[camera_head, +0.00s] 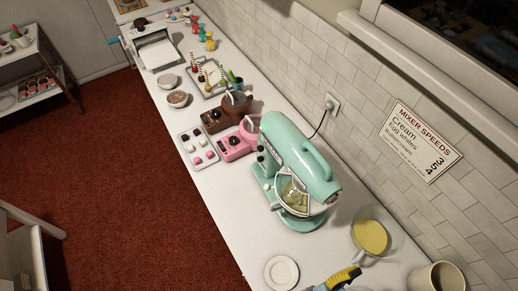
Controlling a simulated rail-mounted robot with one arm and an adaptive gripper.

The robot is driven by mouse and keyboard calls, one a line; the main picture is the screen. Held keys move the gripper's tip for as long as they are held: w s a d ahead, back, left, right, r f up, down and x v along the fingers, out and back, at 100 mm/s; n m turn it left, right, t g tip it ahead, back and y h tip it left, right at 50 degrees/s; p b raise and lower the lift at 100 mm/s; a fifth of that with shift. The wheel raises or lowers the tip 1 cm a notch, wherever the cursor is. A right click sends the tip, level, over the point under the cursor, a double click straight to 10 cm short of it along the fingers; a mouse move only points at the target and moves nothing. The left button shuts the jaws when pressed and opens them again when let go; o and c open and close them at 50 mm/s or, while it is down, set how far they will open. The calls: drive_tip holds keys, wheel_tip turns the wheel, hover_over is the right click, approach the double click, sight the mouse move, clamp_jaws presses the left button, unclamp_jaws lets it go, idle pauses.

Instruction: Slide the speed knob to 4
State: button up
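A mint-green stand mixer (290,150) stands on the white counter, with a glass bowl of pale yellow contents (293,196) under its head. Small dark knobs (261,150) show on the left side of the mixer. They are too small to tell which is the speed knob or what setting it is at. A wall sign (421,142) headed "MIXER SPEEDS" lists cream, egg whites and buttercream, with the numbers 3, 5 and 4 at its right. My gripper is not in view.
A bowl of yellow mix (371,237), a white plate (282,272) and a yellow-and-blue tool (343,277) are near the mixer. Pink (235,146) and brown (222,116) appliances stand behind it. A cord runs to the wall outlet (332,104). Red floor (150,210) left of the counter is open.

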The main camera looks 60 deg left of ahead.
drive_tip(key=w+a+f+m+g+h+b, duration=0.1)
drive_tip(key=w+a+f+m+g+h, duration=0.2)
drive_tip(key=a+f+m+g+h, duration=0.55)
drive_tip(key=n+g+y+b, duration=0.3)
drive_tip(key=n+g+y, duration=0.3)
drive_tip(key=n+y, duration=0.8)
approach(260, 147)
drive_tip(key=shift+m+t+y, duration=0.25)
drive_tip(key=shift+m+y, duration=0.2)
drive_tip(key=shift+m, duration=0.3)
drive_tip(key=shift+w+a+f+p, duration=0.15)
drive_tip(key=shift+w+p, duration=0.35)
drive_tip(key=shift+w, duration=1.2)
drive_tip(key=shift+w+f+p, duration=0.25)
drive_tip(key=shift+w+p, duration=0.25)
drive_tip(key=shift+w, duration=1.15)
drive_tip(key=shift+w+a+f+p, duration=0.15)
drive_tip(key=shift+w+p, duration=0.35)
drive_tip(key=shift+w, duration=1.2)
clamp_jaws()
